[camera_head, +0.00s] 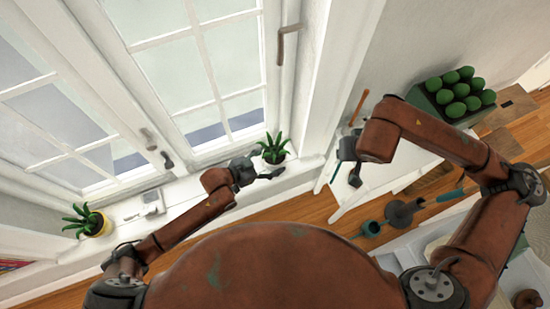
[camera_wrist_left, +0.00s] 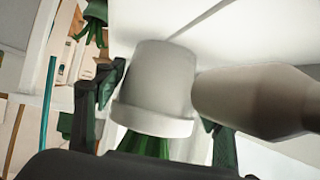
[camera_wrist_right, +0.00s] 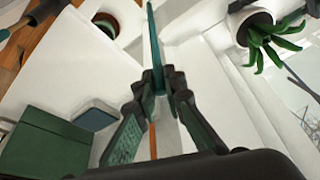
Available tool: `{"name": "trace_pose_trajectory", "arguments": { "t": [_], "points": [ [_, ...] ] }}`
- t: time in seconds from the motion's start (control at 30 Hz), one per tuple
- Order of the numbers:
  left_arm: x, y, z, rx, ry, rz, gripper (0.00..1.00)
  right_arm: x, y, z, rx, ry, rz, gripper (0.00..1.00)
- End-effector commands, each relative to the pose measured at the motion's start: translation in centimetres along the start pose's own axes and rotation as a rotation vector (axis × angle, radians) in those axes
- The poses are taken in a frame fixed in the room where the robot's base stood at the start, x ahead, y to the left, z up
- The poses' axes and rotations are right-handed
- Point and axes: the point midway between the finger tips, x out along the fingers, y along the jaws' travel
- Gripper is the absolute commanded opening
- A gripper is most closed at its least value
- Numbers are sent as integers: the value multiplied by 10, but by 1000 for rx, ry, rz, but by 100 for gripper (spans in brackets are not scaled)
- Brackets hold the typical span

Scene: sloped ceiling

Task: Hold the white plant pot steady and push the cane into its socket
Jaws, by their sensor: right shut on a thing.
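The white plant pot (camera_head: 274,159) with a spiky green plant stands on the window sill. In the left wrist view the pot (camera_wrist_left: 155,85) appears upside down between the fingers of my left gripper (camera_wrist_left: 160,115), which are spread around it. In the head view that gripper (camera_head: 258,172) is at the pot. My right gripper (camera_wrist_right: 160,85) is shut on the cane, a thin rod with a teal part (camera_wrist_right: 153,40) and an orange part (camera_wrist_right: 152,140). It holds the cane to the right of the pot (camera_wrist_right: 243,20), apart from it. I cannot make out the socket.
A white table (camera_head: 388,178) stands right of the sill, with a green crate (camera_head: 425,99) of green round things behind. A yellow pot (camera_head: 97,226) and a white object (camera_head: 151,203) are left on the sill. A pale rounded shape (camera_wrist_left: 250,100) is close beside the pot.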

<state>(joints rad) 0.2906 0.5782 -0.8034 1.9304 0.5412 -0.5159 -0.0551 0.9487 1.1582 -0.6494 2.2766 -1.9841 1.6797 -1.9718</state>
Motion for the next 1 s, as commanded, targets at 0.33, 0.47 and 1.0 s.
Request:
{"name": "trace_pose_trajectory", "arguments": {
  "t": [0.33, 0.47, 1.0],
  "points": [
    [0, 0, 0, 0, 0, 0, 46, 0, 0, 0, 0, 0, 0, 0],
    [0, 0, 0, 0, 0, 0, 46, 0, 0, 0, 0, 0, 0, 0],
    [0, 0, 0, 0, -1, 0, 46, -27, -82, -69, 298, 33, 112, 0]
  ]
}}
